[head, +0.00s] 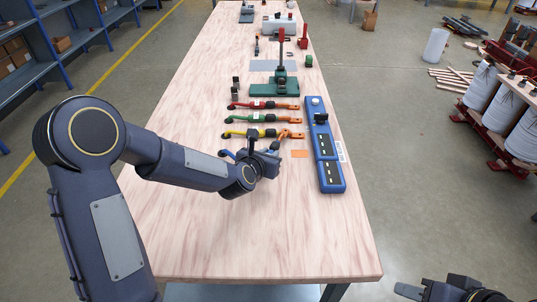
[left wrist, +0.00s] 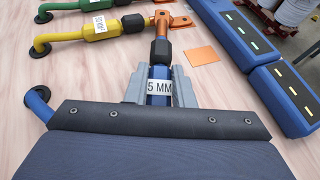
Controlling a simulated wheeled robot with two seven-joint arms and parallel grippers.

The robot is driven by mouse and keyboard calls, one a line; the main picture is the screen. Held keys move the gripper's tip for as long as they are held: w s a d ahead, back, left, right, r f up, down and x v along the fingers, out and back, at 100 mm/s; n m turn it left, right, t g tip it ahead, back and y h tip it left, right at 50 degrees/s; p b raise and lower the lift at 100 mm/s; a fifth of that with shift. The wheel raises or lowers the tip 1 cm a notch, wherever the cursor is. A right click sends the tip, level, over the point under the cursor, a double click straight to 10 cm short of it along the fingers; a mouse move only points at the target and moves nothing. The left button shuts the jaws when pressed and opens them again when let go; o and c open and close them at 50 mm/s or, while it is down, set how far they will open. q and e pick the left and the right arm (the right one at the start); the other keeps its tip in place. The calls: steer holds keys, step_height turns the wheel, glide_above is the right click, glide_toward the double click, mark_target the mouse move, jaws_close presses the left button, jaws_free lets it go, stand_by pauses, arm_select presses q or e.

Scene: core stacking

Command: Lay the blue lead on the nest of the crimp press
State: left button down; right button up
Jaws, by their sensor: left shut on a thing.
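The blue lead (left wrist: 160,98) is between the fingers of my left gripper (left wrist: 158,92), with a white "5 MM" label facing the camera. Its copper-coloured end points away from me, and its bent blue cable end (left wrist: 38,102) shows at left. In the head view my left gripper (head: 268,160) is low over the table and hides most of the lead. I cannot tell whether the lead touches the table. The crimp press (head: 278,84), with a green base and an upright red handle, stands further back. My right gripper (head: 455,290) is partly in view at the bottom right, away from the table.
A yellow lead (head: 255,134), a green lead (head: 260,118) and a red lead (head: 262,105) lie between my left gripper and the press. A blue tester-like box (head: 327,160) lies along the right. An orange square (head: 300,154) is beside the gripper. The near table (head: 270,235) is clear.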

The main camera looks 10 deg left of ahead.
arm_select(q)
steer(key=shift+f, duration=0.2)
steer(key=c, duration=1.2)
jaws_free()
steer(key=shift+c, duration=0.2)
steer(key=shift+r, duration=0.15)
steer(key=shift+r+p, duration=0.2)
steer(key=shift+p, duration=0.1)
steer(key=b+v, duration=0.1)
steer(key=v, duration=1.1)
steer(key=shift+f, duration=0.15)
steer(key=s+a+m+g, duration=0.2)
steer(key=s+m, duration=0.6)
steer(key=m, duration=0.2)
steer(key=s+a+m+g+h, duration=0.1)
steer(key=s+a+m+g, duration=0.1)
steer(key=s+m, duration=0.6)
steer(key=s+a+m+g, duration=0.2)
steer(key=s+m, duration=0.6)
steer(key=m, duration=0.6)
steer(key=shift+s+a+g, duration=0.1)
steer(key=shift+s+g, duration=0.1)
steer(key=shift+g, duration=0.4)
